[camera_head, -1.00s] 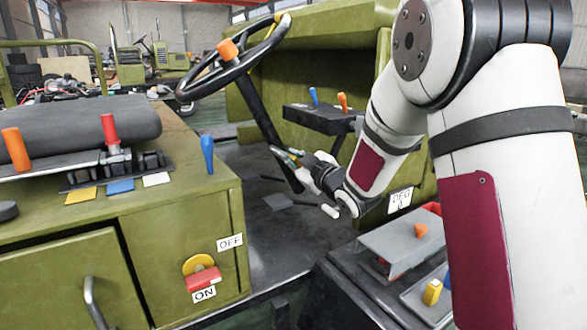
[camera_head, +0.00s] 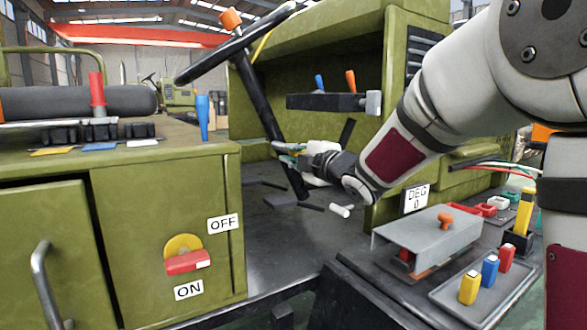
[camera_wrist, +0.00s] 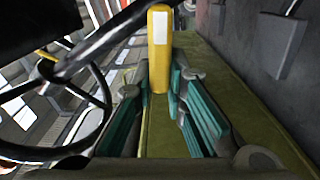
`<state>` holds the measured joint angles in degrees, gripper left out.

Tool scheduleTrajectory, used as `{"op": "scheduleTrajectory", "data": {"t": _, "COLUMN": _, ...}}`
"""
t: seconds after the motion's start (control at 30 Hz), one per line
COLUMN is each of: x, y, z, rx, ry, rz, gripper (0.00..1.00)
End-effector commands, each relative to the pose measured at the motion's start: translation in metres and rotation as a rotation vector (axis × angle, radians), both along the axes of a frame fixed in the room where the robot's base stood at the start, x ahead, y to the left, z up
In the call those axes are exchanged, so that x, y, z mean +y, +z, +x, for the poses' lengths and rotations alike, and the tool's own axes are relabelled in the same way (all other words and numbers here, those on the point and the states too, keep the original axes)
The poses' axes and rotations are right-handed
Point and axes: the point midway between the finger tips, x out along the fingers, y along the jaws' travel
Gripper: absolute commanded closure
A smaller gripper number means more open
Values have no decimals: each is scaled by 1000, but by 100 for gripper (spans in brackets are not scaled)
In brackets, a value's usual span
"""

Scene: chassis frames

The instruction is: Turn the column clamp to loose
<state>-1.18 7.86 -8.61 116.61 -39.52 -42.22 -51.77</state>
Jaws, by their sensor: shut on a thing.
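A yellow handle (camera_wrist: 160,50) with a white patch stands between my fingertips in the wrist view; I take it for the column clamp's lever. My gripper (camera_wrist: 158,88), with teal finger pads, is shut on its near end. In the head view my gripper (camera_head: 284,152) is at the black steering column (camera_head: 268,125), below the steering wheel (camera_head: 240,45). There the handle is hidden or too small to make out. The clamp's body and its loose and tight positions cannot be made out.
The steering wheel (camera_wrist: 75,95) lies left of my fingers in the wrist view. A black panel (camera_head: 330,102) with blue and orange levers is above and right of my gripper. The green cabinet (camera_head: 165,200) with the ON/OFF switch stands left; a grey covered box (camera_head: 428,240) stands lower right.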

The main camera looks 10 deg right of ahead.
Motion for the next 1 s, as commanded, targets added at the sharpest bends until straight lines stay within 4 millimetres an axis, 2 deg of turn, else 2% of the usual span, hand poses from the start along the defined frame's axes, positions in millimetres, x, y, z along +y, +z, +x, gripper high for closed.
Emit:
{"op": "scheduleTrajectory", "data": {"t": 0.03, "x": 0, "y": -5, "z": 0, "rx": -5, "ry": 0, "rz": -22, "gripper": 100}}
{"op": "scheduleTrajectory", "data": {"t": 0.3, "x": 0, "y": -5, "z": 0, "rx": -27, "ry": 0, "rz": -94, "gripper": 100}}
{"op": "scheduleTrajectory", "data": {"t": 0.8, "x": 1, "y": -5, "z": 0, "rx": -30, "ry": 1, "rz": -109, "gripper": 100}}
{"op": "scheduleTrajectory", "data": {"t": 0.83, "x": 1, "y": -5, "z": 0, "rx": -30, "ry": 1, "rz": -108, "gripper": 80}}
{"op": "scheduleTrajectory", "data": {"t": 0.9, "x": 1, "y": -5, "z": 0, "rx": -31, "ry": 1, "rz": -108, "gripper": 67}}
{"op": "scheduleTrajectory", "data": {"t": 1.0, "x": 0, "y": -4, "z": 0, "rx": -32, "ry": 0, "rz": -107, "gripper": 67}}
